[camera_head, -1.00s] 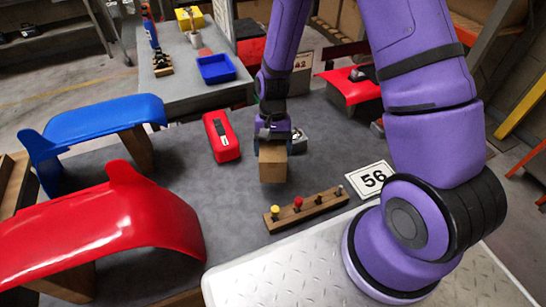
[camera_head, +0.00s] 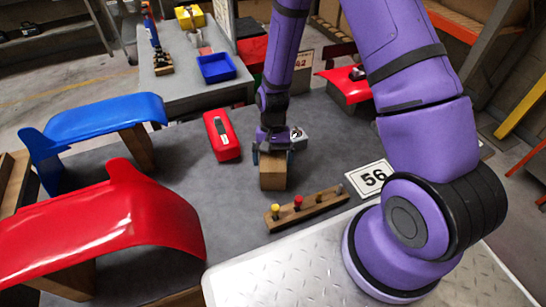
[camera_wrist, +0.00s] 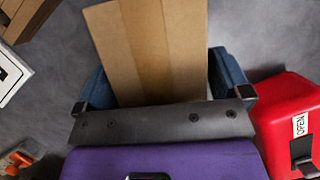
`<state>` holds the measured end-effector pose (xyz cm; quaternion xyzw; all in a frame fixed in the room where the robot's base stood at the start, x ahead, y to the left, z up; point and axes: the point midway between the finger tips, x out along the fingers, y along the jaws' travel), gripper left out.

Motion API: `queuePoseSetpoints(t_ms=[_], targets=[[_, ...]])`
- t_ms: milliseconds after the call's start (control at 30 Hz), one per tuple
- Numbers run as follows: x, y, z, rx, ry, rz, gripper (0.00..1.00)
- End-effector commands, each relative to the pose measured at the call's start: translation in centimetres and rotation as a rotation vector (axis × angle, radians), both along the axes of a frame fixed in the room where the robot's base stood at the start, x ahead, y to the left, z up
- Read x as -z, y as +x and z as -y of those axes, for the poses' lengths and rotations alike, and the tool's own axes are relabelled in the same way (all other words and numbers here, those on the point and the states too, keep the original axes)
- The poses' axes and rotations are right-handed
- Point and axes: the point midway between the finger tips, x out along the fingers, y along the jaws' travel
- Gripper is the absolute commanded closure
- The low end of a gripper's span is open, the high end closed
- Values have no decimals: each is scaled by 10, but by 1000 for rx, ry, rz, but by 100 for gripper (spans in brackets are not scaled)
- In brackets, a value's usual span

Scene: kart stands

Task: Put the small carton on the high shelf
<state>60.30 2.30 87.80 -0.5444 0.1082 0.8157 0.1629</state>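The small carton (camera_head: 272,172) is a plain brown box at the middle of the grey table. My gripper (camera_head: 272,154) is above it, pointing down, with a blue finger on each side. In the wrist view the carton (camera_wrist: 150,45) lies between the two blue fingers, slightly turned against them, and both fingers appear to touch it. I cannot tell whether its underside rests on the table. A rack with an orange edge (camera_head: 462,28) stands at the upper right; I cannot tell whether it holds the high shelf.
A red case (camera_head: 222,136) stands left of the carton. Red (camera_head: 100,220) and blue (camera_head: 105,117) curved panels fill the left. A grey metal part (camera_head: 299,138) is just behind.

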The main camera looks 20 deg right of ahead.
Motion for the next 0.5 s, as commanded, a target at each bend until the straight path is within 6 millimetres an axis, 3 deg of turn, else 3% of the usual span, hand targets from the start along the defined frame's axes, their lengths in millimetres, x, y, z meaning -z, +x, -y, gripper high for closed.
queuePoseSetpoints(t_ms=[300,500], targets=[[-2,0,0,0,0,0,0],[-24,8,3,0,0,3,0]])
